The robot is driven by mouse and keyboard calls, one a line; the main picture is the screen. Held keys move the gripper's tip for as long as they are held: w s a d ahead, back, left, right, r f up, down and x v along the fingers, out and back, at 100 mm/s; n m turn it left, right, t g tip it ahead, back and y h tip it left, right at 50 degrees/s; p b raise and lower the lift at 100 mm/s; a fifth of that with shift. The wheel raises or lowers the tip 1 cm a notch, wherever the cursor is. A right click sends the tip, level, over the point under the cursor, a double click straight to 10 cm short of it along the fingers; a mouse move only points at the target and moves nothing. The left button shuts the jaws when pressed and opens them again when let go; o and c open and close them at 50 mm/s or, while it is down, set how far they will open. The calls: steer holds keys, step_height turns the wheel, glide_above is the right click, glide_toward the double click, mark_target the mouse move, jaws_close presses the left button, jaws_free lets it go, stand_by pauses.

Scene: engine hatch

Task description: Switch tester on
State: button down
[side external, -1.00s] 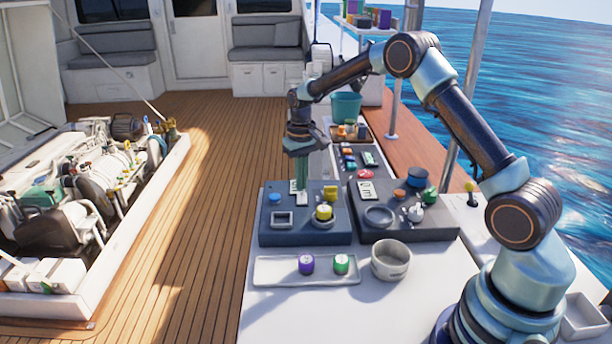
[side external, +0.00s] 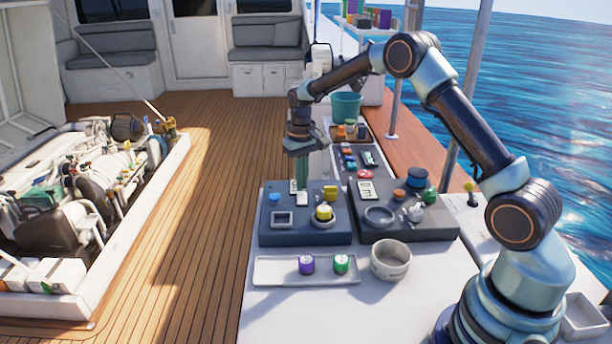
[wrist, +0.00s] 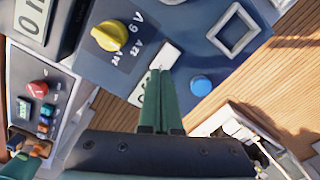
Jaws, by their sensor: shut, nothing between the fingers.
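The tester, a dark blue-grey box (side external: 262,238), sits on the white bench. It has a yellow knob marked 6 V, 12 V and 24 V (wrist: 109,36), a blue round button (wrist: 201,86), a square frame (wrist: 233,30) and a white rocker switch (wrist: 165,54). My gripper (wrist: 160,72) is shut and empty, its green fingers pointing down at the near edge of the switch in the wrist view. In the side view, the fingertips (side external: 301,188) are just behind the switch (side external: 302,199); contact is unclear.
A second dark box (side external: 440,228) with a display and a ring stands close to the right. In front are a tray (side external: 270,272) with a purple and a green jar, and a grey cup (side external: 390,261). More small parts lie behind. The engine hatch (side external: 165,190) is left.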

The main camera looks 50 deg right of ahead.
mark_target(301, 194)
steer(key=shift+f, duration=0.95)
stand_by(0.6)
steer(key=shift+r, duration=3.55)
